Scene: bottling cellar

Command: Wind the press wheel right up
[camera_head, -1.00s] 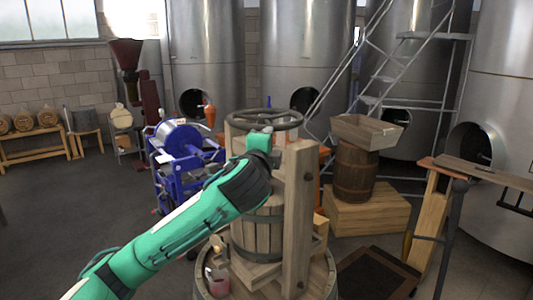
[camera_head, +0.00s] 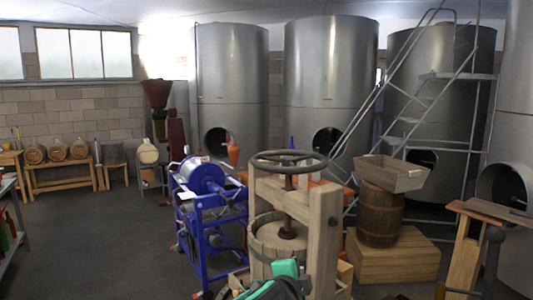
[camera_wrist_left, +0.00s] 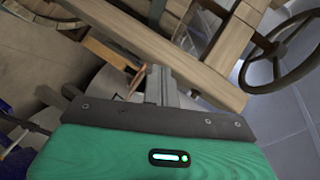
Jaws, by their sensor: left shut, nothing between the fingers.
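The press wheel (camera_head: 288,160) is a dark spoked ring, lying level on top of the wooden press. Its screw (camera_head: 288,205) runs down from it between two wooden posts to a slatted basket (camera_head: 268,245). In the left wrist view the wheel (camera_wrist_left: 278,48) is at the upper right, beside a pale wooden beam (camera_wrist_left: 165,45). My left gripper (camera_wrist_left: 160,82) is shut and empty, below that beam and apart from the wheel. In the head view only a green part of my left arm shows low in front of the basket; its fingertips are hidden. My right gripper is not seen.
A blue-framed machine (camera_head: 208,195) stands left of the press. A wooden crate (camera_head: 390,173) on a barrel (camera_head: 380,213) stands to the right. Steel tanks (camera_head: 330,90) and a metal stair line the back. Open floor (camera_head: 110,245) lies at the left.

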